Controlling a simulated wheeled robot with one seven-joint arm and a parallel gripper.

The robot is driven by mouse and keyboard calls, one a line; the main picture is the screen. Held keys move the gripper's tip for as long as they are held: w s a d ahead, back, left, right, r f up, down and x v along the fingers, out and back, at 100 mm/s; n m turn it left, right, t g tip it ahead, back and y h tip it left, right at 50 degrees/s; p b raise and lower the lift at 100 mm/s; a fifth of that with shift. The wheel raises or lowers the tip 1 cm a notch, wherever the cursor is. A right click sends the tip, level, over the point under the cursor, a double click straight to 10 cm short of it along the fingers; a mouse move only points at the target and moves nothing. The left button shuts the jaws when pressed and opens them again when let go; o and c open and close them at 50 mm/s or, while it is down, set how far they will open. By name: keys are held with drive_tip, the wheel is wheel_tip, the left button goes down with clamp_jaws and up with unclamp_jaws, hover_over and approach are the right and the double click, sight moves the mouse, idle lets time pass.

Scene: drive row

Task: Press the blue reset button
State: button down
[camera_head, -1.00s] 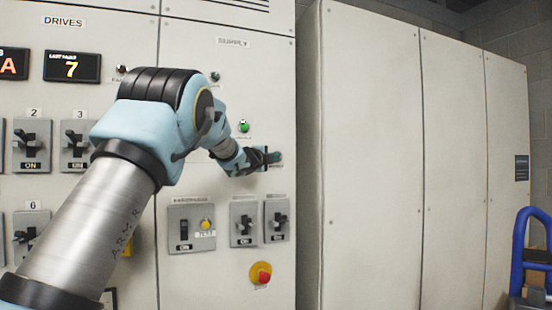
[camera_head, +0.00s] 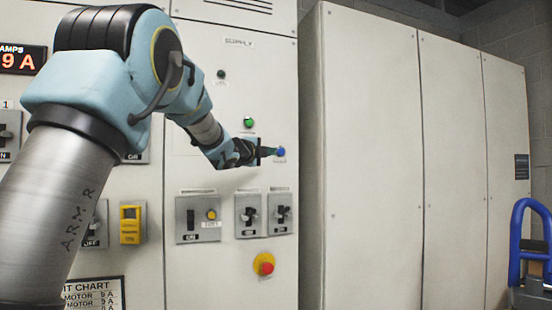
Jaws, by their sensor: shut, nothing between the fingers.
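The blue button (camera_head: 281,151) sits on the supply panel, at the right edge of the cabinet face. A small label lies just below it. My gripper (camera_head: 272,151) is shut and empty, and its fingertips point right at the button's left side. The tips look very close to the button; I cannot tell whether they touch it.
A green button (camera_head: 249,122) is above my gripper. Below are switches (camera_head: 248,214), a yellow test button (camera_head: 211,214) and a red emergency knob (camera_head: 264,264). Plain grey cabinets (camera_head: 370,150) stand to the right, with a blue-framed trolley (camera_head: 528,240) beyond.

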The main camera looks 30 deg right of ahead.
drive_tip(key=shift+v, duration=0.95)
drive_tip(key=w+a+f+n+y+p, duration=0.1)
drive_tip(key=a+f+n+y+p, duration=0.1)
drive_tip(key=a+f+n+y, duration=0.85)
drive_tip(key=w+a+f+n+y+p, duration=0.15)
drive_tip(key=a+f+n, duration=0.55)
drive_tip(key=a, duration=0.9)
drive_tip(key=s+a+f+n+g+y+p, duration=0.25)
drive_tip(key=s+a+f+n+g, duration=0.2)
drive_tip(key=s+a+f, duration=0.6)
drive_tip(key=s+a+f+n+g+p, duration=0.1)
drive_tip(key=s+a+f+n+g, duration=0.1)
drive_tip(key=s, duration=0.6)
drive_tip(key=s+a+f+n+g+p, duration=0.1)
drive_tip(key=s+a+n, duration=0.3)
drive_tip(key=s, duration=0.4)
drive_tip(key=shift+a+f+n+g+y, duration=0.25)
drive_tip(key=shift+f+n+g+y, duration=0.1)
drive_tip(key=shift+f+g, duration=0.35)
